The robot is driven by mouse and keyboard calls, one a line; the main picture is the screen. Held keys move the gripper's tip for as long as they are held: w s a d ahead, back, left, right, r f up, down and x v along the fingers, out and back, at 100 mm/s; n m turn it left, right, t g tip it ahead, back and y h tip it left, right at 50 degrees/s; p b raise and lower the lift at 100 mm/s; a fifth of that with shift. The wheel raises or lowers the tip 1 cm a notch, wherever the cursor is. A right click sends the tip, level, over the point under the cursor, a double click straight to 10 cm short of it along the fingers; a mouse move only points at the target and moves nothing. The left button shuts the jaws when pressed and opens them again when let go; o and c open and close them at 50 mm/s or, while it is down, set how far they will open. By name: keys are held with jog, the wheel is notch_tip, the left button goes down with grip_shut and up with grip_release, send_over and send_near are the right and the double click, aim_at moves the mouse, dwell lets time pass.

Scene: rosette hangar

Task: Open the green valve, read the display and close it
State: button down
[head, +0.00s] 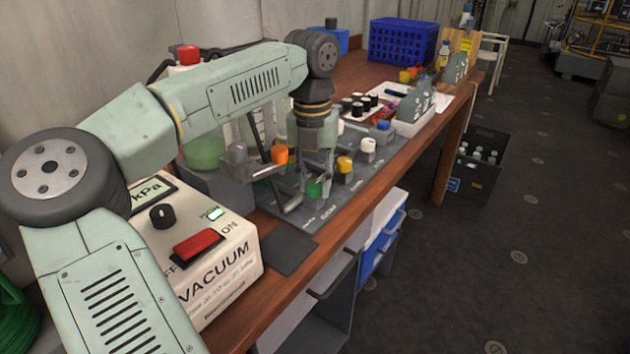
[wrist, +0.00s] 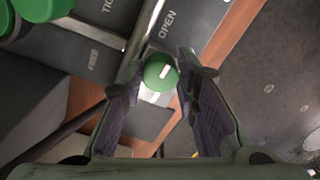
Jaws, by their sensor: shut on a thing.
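The green valve (head: 315,188) is a round knob on the grey panel at the bench's front edge. In the wrist view its green cap (wrist: 161,72) has a white bar mark and sits between my fingertips, near the printed word OPEN. My gripper (head: 318,172) reaches down over it from above. It also shows in the wrist view (wrist: 160,84), shut on the knob. The display (head: 152,195) on the vacuum box shows "kPa". My arm covers part of it, and I cannot read a number.
The cream vacuum box (head: 222,270) has a red switch (head: 198,245) and a black knob (head: 162,217). Orange (head: 280,154), yellow (head: 345,165) and blue (head: 383,126) valves stand near the green one. A blue crate (head: 403,42) is at the back. The floor at right is mostly clear.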

aim_at(313, 184)
jog(key=shift+n, duration=0.3)
jog(key=c, duration=1.2)
grip_release()
jog(key=shift+c, duration=0.2)
notch_tip(313, 184, up, 12)
jog(key=shift+a, duration=0.2)
